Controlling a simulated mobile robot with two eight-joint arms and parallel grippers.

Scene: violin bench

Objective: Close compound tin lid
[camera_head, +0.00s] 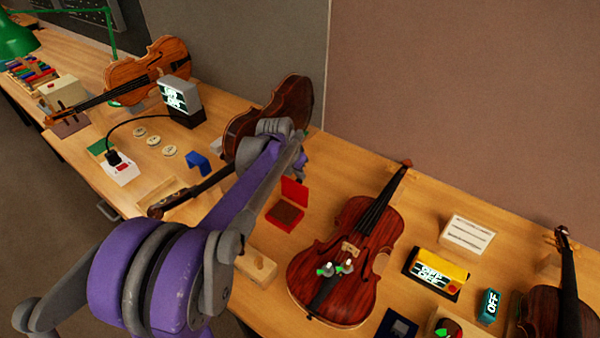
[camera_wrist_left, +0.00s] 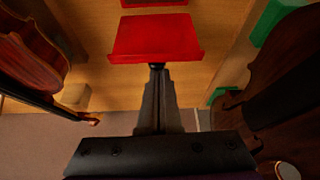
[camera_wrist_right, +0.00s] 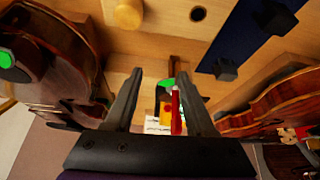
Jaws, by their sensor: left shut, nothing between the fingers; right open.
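The compound tin (camera_head: 284,215) is a small red box with a dark brown filling, on the bench left of the middle violin. Its red lid (camera_head: 295,191) stands raised at the tin's back edge, so the tin is open. My left gripper (camera_head: 299,172) is shut and empty, just behind the lid. In the left wrist view the lid (camera_wrist_left: 155,36) spreads ahead of the closed fingertips (camera_wrist_left: 157,68), which look very close to its edge; I cannot tell whether they touch. The tin's body (camera_wrist_left: 153,3) shows beyond. My right gripper (camera_wrist_right: 168,78) is open and empty in the right wrist view.
A violin (camera_head: 345,255) lies right of the tin, and another (camera_head: 285,105) rests behind my left arm. A wooden block (camera_head: 256,266) sits in front of the tin. A yellow-black box (camera_head: 437,271) and a white box (camera_head: 467,235) stand farther right.

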